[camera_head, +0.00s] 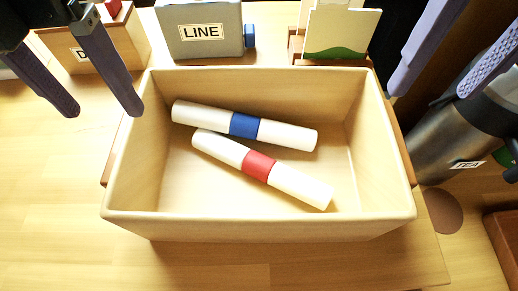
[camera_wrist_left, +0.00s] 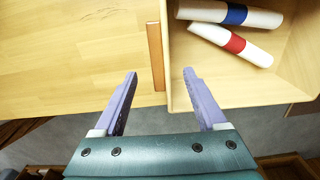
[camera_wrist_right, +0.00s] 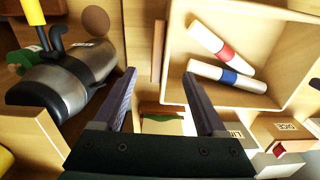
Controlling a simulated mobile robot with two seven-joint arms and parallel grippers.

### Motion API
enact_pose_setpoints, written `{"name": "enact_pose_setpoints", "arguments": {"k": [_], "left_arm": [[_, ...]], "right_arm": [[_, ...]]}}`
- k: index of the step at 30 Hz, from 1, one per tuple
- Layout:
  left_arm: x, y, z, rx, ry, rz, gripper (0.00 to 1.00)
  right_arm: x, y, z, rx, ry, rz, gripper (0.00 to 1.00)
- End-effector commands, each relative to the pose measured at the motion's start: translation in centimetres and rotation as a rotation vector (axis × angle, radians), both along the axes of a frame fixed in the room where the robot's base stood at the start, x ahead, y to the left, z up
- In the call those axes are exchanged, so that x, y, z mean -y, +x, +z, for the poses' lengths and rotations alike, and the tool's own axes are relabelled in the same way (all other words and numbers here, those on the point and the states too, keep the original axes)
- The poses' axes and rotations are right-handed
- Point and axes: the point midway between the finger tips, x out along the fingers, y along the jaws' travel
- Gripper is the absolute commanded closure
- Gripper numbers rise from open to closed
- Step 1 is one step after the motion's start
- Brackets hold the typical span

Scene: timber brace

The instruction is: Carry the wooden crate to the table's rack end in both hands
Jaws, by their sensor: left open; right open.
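The wooden crate (camera_head: 260,228) stands upright on the table (camera_head: 50,210). It holds two white rolls, one with a blue band (camera_head: 245,125) and one with a red band (camera_head: 260,166). A brown handle strip (camera_wrist_left: 155,57) runs along its left side; another strip (camera_wrist_right: 158,52) is on its right side. My left gripper (camera_head: 106,112) is open at the crate's left side, its fingertips either side of the strip's line in the left wrist view. My right gripper (camera_head: 428,94) is open beyond the right side, with the right strip between its fingers' lines in the right wrist view. Neither visibly grips the crate.
A grey LINE box (camera_head: 200,32) and a holder with cards (camera_head: 340,32) stand behind the crate. A lettered wooden box (camera_head: 122,42) is at back left. A steel TEA flask (camera_head: 445,140) and a brown disc (camera_head: 442,211) are at right. The table's left front is clear.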

Motion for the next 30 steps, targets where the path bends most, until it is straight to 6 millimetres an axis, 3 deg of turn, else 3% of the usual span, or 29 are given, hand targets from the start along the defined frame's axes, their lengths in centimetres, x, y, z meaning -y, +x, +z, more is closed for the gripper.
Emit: {"name": "enact_pose_setpoints", "arguments": {"k": [16, 21, 30], "left_arm": [[0.1, -0.1, -8.3, -0.002, -0.001, 0.002, 0.26], [0.0, 0.0, -9.3, 0.001, 0.000, 0.001, 0.26], [0.0, 0.0, -9.5, 0.002, 0.000, 0.000, 0.26]], "right_arm": [[0.0, 0.0, -8.3, -0.001, -0.001, 0.001, 0.26], [0.0, 0.0, -9.3, 0.000, 0.000, 0.002, 0.26], [0.0, 0.0, -9.5, 0.001, 0.000, 0.002, 0.26]]}}
